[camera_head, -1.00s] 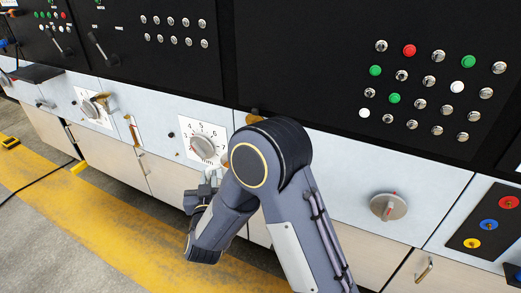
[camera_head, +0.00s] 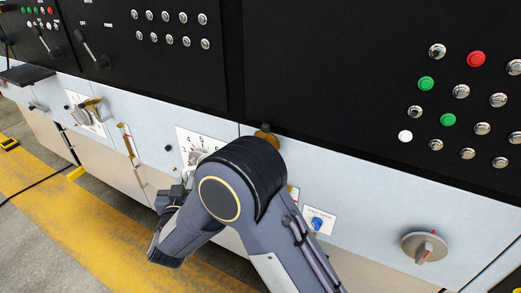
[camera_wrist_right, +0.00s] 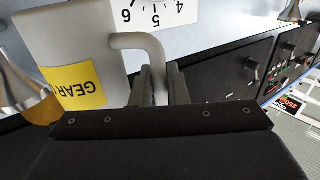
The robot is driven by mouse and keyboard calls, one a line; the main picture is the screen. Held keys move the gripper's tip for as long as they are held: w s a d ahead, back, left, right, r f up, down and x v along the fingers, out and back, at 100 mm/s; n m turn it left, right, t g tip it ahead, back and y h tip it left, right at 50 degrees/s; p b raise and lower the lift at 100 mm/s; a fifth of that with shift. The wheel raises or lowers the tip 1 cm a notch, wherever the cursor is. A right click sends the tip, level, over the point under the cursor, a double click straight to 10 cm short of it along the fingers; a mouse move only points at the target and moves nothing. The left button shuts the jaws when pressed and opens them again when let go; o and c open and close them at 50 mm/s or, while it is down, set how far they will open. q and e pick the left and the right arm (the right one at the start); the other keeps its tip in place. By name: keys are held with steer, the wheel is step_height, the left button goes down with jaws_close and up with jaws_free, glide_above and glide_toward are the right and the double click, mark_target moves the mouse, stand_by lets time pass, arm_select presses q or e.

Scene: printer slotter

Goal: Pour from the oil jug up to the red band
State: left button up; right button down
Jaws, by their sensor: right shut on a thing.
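The oil jug (camera_wrist_right: 75,35) is pale grey with a yellow label (camera_wrist_right: 75,85) reading "GEAR" upside down in the right wrist view. Its curved handle (camera_wrist_right: 155,60) runs between the fingers of my right gripper (camera_wrist_right: 158,88), which is shut on it. In the head view my right arm hides the jug; the gripper (camera_head: 178,190) shows only partly, in front of the panel near the numbered dial. A metal cone with an amber part (camera_wrist_right: 42,108) is at the left edge of the right wrist view, beside the jug. I cannot make out a red band. My left gripper is not in view.
The pale panel carries a numbered dial (camera_head: 203,140), a brass-coloured fitting (camera_head: 267,136), a blue knob (camera_head: 317,223) and a grey rotary knob (camera_head: 424,247). Black button panels (camera_head: 380,60) rise above. Yellow-striped floor (camera_head: 90,225) is open at the lower left.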

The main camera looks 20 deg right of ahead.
steer(key=shift+r, duration=0.1)
steer(key=shift+s+r, duration=0.1)
steer(key=shift+d+r+m, duration=0.25)
steer(key=shift+r+m, duration=0.35)
steer(key=shift+r, duration=0.15)
steer(key=shift+s+d+r+m+g+y+p, duration=0.15)
steer(key=shift+d+r+m, duration=0.2)
steer(key=shift+r+m, duration=0.25)
steer(key=shift+s+d+r+m+g+y+p, duration=0.1)
steer(key=shift+d+r+m+p, duration=0.1)
steer(key=shift+d+r+m, duration=0.4)
steer(key=shift+s+d+r+m+g+y+p, duration=0.15)
steer(key=shift+r+m, duration=0.15)
steer(key=shift+r, duration=0.5)
steer(key=shift+d+r+m, duration=0.3)
steer(key=shift+r, duration=0.1)
steer(key=shift+d+r, duration=0.15)
steer(key=shift+r, duration=0.05)
steer(key=shift+s+d+r+m+y, duration=0.2)
steer(key=shift+d+r+m+y, duration=0.1)
steer(key=shift+d+r+m, duration=0.85)
